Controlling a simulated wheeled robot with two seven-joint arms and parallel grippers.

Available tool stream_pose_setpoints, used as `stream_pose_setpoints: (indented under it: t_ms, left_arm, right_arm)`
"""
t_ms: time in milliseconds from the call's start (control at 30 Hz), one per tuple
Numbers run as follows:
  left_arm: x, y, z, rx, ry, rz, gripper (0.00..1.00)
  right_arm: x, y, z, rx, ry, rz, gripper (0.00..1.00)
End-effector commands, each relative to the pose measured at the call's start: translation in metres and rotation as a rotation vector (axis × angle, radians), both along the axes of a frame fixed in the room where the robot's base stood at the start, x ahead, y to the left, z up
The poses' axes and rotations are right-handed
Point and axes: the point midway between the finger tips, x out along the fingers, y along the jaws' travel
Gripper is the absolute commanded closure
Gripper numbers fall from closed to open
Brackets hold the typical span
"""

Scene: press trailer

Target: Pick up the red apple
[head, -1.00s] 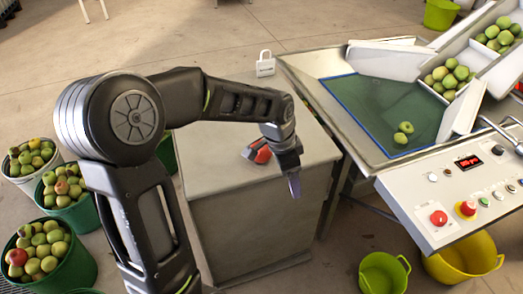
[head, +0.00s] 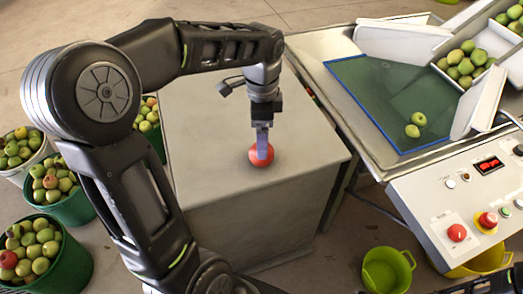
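The red apple (head: 258,161) sits on the flat grey top of a box-like stand (head: 205,185) in the middle of the head view. My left gripper (head: 262,148) points down at the apple. A pale finger overlaps the apple's upper middle in the picture and hides part of it. The fingers line up along my line of sight, so their gap and any contact with the apple do not show. My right gripper is not in view; dark parts that may be mine show at the bottom right corner.
Right of the stand is a sorting table with a green mat (head: 375,105), two green apples (head: 415,124) and a control panel (head: 470,195). Buckets of apples (head: 40,250) stand at the left. A green tub (head: 386,272) stands on the floor below the panel.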

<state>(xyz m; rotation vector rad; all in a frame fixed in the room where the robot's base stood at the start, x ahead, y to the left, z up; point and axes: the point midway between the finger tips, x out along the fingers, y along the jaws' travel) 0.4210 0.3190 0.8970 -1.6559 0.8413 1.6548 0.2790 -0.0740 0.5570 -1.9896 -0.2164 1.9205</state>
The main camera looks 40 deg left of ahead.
Motion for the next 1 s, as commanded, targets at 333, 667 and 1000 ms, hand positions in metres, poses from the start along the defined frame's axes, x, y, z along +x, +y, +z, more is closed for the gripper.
stream_pose_setpoints:
  t_ms: [333,667,1000]
  left_arm:
    - [0.0,0.001,-0.026,-0.001,0.001,0.001,0.14]
    - [0.0,0.001,-0.032,0.0,0.002,0.001,0.14]
    - [0.001,0.002,-0.076,0.0,0.002,0.002,0.14]
  right_arm:
    - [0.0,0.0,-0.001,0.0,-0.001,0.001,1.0]
    - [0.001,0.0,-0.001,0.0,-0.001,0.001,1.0]
    - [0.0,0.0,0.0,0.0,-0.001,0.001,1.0]
